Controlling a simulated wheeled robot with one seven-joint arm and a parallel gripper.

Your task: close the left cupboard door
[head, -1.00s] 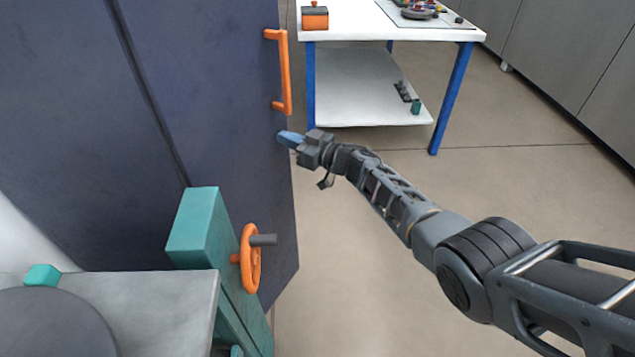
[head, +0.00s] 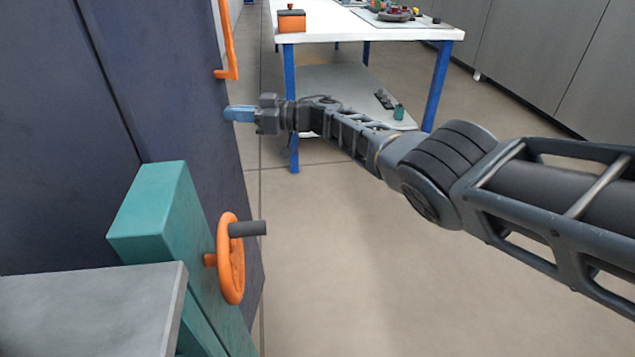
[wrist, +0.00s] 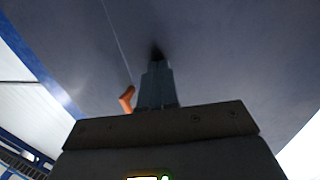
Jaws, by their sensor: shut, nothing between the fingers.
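The dark blue cupboard door (head: 165,90) fills the left of the head view, with a dark vertical seam across the blue surface. Its orange handle (head: 228,45) is near the door's right edge, partly cut off at the top. My gripper (head: 238,114) is shut and empty, its blue fingers pointing left at the door just below the handle. In the wrist view, the shut fingers (wrist: 157,80) point at the door surface (wrist: 220,55), with a dark shadow at the tips. They look touching or very close. An orange piece of the handle (wrist: 127,98) shows beside them.
A teal post (head: 150,215) with an orange handwheel (head: 231,258) and a grey-topped bench (head: 90,310) stand in front of the door at lower left. A white table with blue legs (head: 370,28) is behind my arm. Open floor (head: 350,270) lies at lower right.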

